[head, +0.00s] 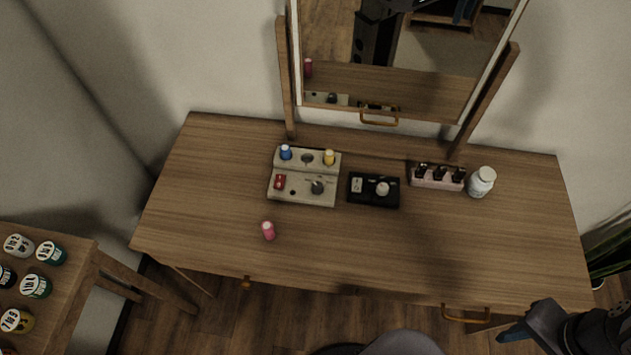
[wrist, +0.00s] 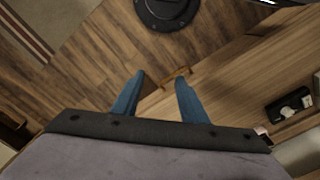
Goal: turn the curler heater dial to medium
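The curler heater (head: 305,168) is a beige box at the middle left of the wooden table. A blue curler (head: 286,152) and a yellow curler (head: 329,157) stand on its back part. My gripper (head: 512,334) is at the lower right, beyond the table's front edge, far from the dial. In the wrist view my gripper (wrist: 156,92) has its blue fingers apart with nothing between them.
A black box (head: 374,203) with a pale knob stands just right of the heater; it also shows in the wrist view (wrist: 289,105). Further right are a pink holder (head: 437,182) with dark bottles and a white jar (head: 481,182). A mirror (head: 420,85) stands behind. The table's front is mostly clear.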

